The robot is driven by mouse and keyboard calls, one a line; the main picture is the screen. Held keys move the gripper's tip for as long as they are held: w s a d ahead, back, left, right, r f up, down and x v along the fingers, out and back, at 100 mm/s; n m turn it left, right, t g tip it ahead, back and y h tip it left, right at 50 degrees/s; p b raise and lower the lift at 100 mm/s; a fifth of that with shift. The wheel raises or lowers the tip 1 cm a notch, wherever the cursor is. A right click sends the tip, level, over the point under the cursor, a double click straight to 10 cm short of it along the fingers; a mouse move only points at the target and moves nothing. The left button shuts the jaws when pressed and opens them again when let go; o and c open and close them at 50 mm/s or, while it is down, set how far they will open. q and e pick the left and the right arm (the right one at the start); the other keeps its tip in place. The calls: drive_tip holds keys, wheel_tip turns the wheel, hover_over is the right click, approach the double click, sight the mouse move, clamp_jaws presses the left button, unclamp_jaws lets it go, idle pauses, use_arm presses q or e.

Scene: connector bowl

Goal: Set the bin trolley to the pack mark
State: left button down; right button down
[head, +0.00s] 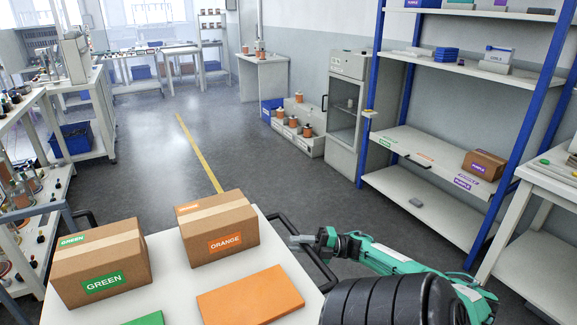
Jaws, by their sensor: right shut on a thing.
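The bin trolley (172,275) has a white top and stands right in front of me in the head view, cut off by the lower edge. On it sit a brown carton labelled GREEN (104,262), one labelled ORANGE (219,232), a flat orange pad (250,296) and part of a green pad (146,319). A dark handle (316,268) runs along its right side. My right gripper (300,241) is shut on this handle. My left gripper is out of view. No floor marking can be identified for certain as the pack mark.
A yellow line (200,152) runs along the open grey floor ahead. A blue-post rack (437,160) with a PURPLE carton (484,165) stands right, beside a grey cabinet (344,115). White benches (84,90) line the left.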

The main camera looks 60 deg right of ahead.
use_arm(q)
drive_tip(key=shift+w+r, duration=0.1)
use_arm(e)
drive_tip(key=shift+d, duration=0.15)
drive_tip(key=c, duration=1.3)
unclamp_jaws()
drive_tip(key=shift+s+d, duration=0.15)
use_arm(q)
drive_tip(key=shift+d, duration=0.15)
use_arm(e)
drive_tip(key=shift+s, duration=0.1)
drive_tip(key=shift+s+d+f, duration=0.15)
drive_tip(key=shift+s+d, duration=0.05)
drive_tip(key=shift+s, duration=0.1)
use_arm(q)
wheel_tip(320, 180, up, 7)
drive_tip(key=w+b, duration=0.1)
drive_tip(key=b, duration=0.1)
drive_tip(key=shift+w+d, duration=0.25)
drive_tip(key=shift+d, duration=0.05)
use_arm(e)
drive_tip(key=v, duration=1.3)
